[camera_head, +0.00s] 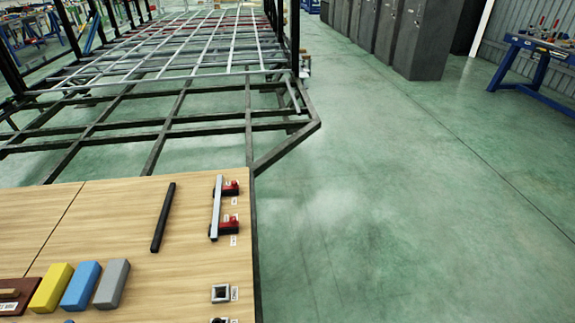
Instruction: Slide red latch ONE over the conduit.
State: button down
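Two red latches sit near the right edge of the wooden board: an upper red latch (231,188) and a lower red latch (230,225). Each has a small white label beside it, too small to read, so I cannot tell which is ONE. A light grey conduit (216,208) lies lengthwise along the left side of both latches. The latches appear to meet or lie close to its right side; I cannot tell whether either reaches over it. My gripper is not in view.
Green floor (390,220) is clear on the right.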

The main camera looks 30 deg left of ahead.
aim_at(235, 184)
jog(key=u, duration=0.1)
jog(key=i, duration=1.45)
jog(key=u, duration=0.95)
jog(key=i, duration=0.9)
jog(key=u, duration=0.8)
jog(key=i, duration=0.25)
jog(key=u, duration=0.15)
